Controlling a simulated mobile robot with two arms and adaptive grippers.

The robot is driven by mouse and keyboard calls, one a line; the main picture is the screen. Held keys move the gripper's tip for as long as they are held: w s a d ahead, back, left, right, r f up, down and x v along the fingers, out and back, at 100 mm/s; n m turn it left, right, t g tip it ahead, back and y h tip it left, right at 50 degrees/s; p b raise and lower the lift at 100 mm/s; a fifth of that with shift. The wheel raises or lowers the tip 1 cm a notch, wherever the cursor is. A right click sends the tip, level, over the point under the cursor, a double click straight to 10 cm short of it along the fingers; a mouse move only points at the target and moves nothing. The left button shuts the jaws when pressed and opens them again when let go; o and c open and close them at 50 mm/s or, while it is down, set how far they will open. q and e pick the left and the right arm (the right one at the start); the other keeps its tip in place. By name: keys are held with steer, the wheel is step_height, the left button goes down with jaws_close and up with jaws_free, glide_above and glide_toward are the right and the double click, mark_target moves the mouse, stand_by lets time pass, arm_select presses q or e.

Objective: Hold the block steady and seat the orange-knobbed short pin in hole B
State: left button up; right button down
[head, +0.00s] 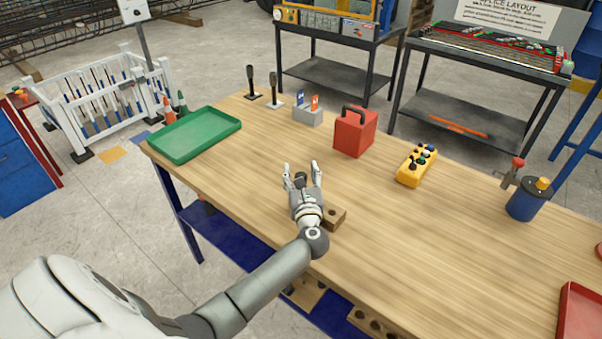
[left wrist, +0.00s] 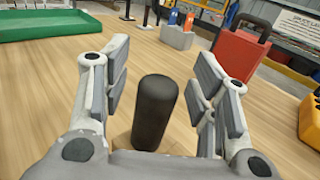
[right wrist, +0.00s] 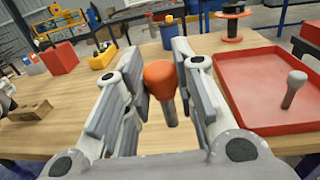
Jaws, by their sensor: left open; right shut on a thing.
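A brown wooden block (head: 335,217) with a dark hole on top sits near the table's front edge; it also shows at the left of the right wrist view (right wrist: 30,111). My left gripper (head: 302,170) is open just beyond the block, partly hiding it. A black upright handle (left wrist: 155,110) stands between its open fingers, apart from both; its base is hidden. My right gripper (right wrist: 160,100) is shut on the orange-knobbed short pin (right wrist: 160,80), whose grey shank points down. The right gripper is outside the head view. I cannot tell which hole is B.
A green tray (head: 163,152) lies at the left. A red box (head: 353,137) and a yellow box with knobs (head: 410,175) stand behind the block. A red tray (right wrist: 262,128) holds a grey-knobbed pin (right wrist: 292,90). The tabletop (head: 430,245) right of the block is clear.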

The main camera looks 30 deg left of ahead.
arm_select(q)
jaws_close()
stand_by(0.3)
stand_by(0.3)
arm_select(e)
steer(key=w+a+f+n+g+y, duration=0.1)
steer(key=w+a+f+y, duration=0.15)
steer(key=a, duration=0.35)
steer(key=w+a+f+n+y, duration=0.1)
steer(key=w+a+n+y, duration=0.1)
steer(key=w+a, duration=0.3)
steer(key=w+a+f+n+g+y, duration=0.1)
steer(key=w+a+y, duration=0.1)
steer(key=a, duration=0.5)
steer(key=w+a+r+n+g+y, duration=0.1)
steer(key=w+a, duration=0.3)
steer(key=a, duration=0.5)
steer(key=w+a+r+n+g+y, duration=0.1)
steer(key=w+a+n+g+y, duration=0.2)
steer(key=a, duration=0.6)
steer(key=w+a+r+n+g+y, duration=0.2)
steer(key=w+a, duration=0.3)
steer(key=a, duration=0.4)
steer(key=shift+w+n+y, duration=0.3)
steer(key=shift+n+y, duration=0.2)
steer(key=shift+y, duration=0.15)
